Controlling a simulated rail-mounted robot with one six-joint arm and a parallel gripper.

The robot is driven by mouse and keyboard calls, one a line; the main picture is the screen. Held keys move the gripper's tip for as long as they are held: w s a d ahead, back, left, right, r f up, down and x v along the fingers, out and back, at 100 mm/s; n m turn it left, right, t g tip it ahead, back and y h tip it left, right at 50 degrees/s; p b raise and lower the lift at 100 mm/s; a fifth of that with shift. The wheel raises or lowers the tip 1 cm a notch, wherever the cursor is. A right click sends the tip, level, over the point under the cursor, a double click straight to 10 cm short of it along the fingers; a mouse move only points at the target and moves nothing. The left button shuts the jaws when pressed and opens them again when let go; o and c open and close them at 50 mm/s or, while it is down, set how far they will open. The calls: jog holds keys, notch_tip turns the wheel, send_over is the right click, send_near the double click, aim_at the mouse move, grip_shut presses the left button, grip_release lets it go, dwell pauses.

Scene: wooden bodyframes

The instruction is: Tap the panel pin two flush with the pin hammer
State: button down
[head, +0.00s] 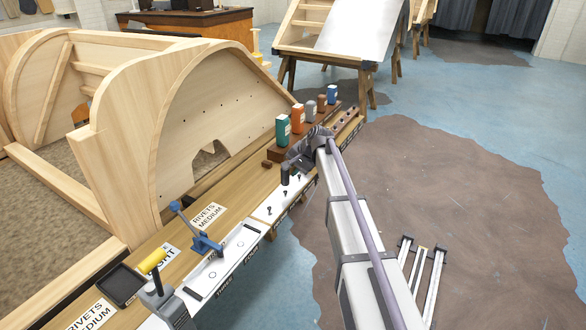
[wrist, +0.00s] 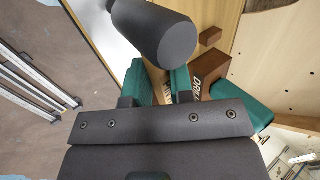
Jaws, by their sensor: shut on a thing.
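My gripper (head: 303,152) is over the bench strip at the middle of the head view, beside the row of small boxes. Its teal finger pads show in the wrist view (wrist: 162,88), shut on a dark grey rounded cylinder, which I take to be the pin hammer's grip (wrist: 158,35). The same dark cylinder (head: 285,173) stands out below the gripper in the head view. The hammer's head cannot be made out. Several small dark panel pins (head: 269,210) stand upright on the white strip just in front of it. Which one is pin two cannot be told.
A blue clamp-like tool (head: 203,240) and a yellow-handled tool (head: 153,262) are nearer on the bench. Teal (head: 283,130) and orange (head: 298,119) boxes stand close behind my gripper. A tall wooden bodyframe (head: 215,115) borders the bench at left.

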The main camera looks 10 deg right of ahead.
notch_tip(320, 180, down, 5)
jog(key=shift+r+b, duration=0.2)
jog(key=shift+b, duration=0.9)
jog(key=shift+r+p, duration=0.55)
jog(key=shift+p, duration=0.05)
notch_tip(320, 180, up, 5)
jog(key=p, duration=0.5)
jog(key=shift+r, duration=0.1)
notch_tip(320, 180, up, 12)
jog(key=p, duration=1.2)
send_over(293, 187)
jog(key=shift+f, duration=0.25)
notch_tip(293, 187, down, 11)
jog(key=b, duration=1.1)
jog(key=shift+f+b, duration=0.15)
jog(key=shift+b, duration=0.15)
